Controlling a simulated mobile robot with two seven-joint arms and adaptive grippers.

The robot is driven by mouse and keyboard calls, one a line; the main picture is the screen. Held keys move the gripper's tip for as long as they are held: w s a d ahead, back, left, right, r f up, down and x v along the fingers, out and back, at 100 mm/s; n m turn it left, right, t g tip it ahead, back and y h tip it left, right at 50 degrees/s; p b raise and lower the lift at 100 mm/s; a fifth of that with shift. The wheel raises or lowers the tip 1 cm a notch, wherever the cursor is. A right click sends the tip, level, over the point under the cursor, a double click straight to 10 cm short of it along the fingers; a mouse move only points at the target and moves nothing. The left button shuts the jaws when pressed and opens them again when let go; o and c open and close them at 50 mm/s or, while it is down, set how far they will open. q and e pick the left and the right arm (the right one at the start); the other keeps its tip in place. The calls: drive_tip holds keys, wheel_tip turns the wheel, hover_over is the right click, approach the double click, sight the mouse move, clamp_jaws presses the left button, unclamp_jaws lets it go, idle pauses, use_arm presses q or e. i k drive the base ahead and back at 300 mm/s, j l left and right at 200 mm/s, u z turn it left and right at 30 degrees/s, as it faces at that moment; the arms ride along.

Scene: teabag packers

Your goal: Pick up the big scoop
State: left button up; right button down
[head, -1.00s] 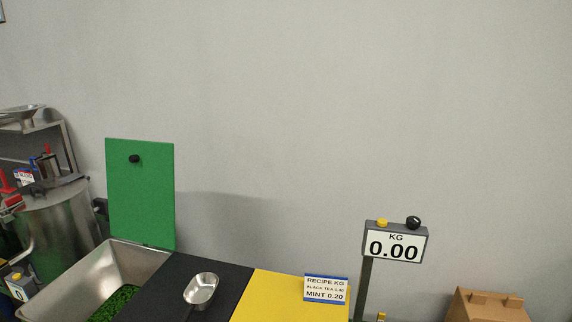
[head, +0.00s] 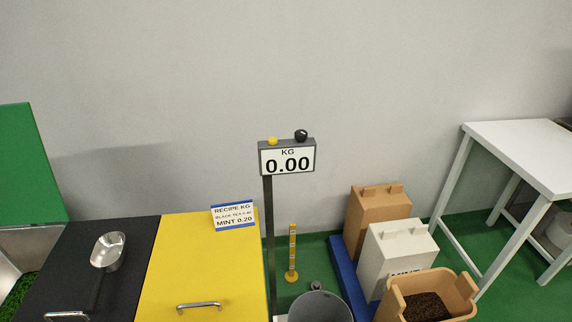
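A metal scoop (head: 108,251) with a dark handle lies on the black lid (head: 60,262) at the left of the head view. Its bowl points toward the wall and its handle toward the front. Whether this is the big scoop cannot be told, as no other scoop shows. Neither of my grippers is in the head view.
A yellow lid (head: 190,262) with a recipe card (head: 234,215) adjoins the black one. A scale display (head: 287,158) reading 0.00 stands on a post behind a grey bucket (head: 318,308). Boxes (head: 380,215), a tan bin (head: 462,293) and a white table (head: 530,140) stand right.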

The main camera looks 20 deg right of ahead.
sight(108, 253)
drive_tip(key=z, duration=1.1)
drive_tip(key=u, duration=1.75)
